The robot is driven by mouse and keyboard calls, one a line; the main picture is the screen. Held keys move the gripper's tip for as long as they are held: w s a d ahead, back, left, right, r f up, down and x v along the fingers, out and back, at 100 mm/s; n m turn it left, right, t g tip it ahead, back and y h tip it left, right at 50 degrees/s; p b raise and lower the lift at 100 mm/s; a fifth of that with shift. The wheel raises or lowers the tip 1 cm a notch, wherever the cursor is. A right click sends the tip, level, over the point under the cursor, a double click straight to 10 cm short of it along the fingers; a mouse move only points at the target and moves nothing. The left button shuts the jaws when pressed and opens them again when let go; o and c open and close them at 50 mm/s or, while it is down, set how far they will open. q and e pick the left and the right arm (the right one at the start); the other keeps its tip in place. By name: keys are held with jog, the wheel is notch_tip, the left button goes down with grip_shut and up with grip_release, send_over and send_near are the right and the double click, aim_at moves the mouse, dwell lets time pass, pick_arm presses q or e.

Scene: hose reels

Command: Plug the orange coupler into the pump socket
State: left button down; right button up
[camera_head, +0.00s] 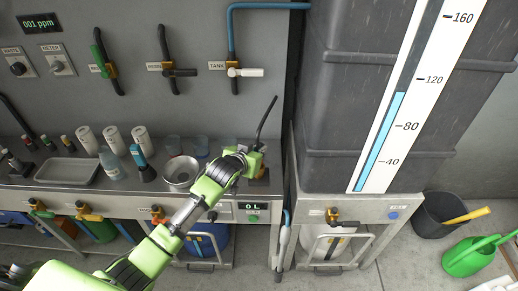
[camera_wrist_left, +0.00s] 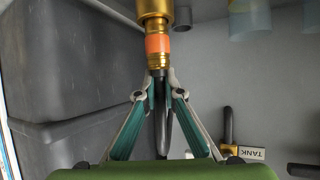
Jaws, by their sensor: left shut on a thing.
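My left gripper (camera_head: 252,160) is over the right end of the steel counter, above the "0 L" display. In the left wrist view, its fingers (camera_wrist_left: 160,92) are closed around the black hose end just below the orange coupler. The coupler is brass with an orange band (camera_wrist_left: 158,43) and points toward a wider brass fitting (camera_wrist_left: 154,10) at the top edge. That fitting looks like the pump socket, in line with the coupler and touching or nearly touching it. I cannot tell whether it is seated. A black hose (camera_head: 267,118) rises from the gripper in the head view. My right gripper is not in view.
A metal bowl (camera_head: 181,172), a blue-capped bottle (camera_head: 143,165) and white canisters (camera_head: 113,139) stand left of the gripper. A large grey tank (camera_head: 345,110) is close on the right. Wall valves, including TANK (camera_head: 235,72), are behind.

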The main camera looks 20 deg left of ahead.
pick_arm(q)
jog(key=shift+f, duration=0.2)
jog(key=c, duration=2.2)
grip_release()
jog(key=shift+o, duration=0.2)
jog(key=shift+s+r, duration=0.1)
jog(key=shift+r, duration=0.1)
jog(key=v, duration=1.1)
jog(key=shift+s+r+b, duration=0.2)
jog(key=shift+s+b, duration=0.15)
jog(key=shift+a, duration=0.1)
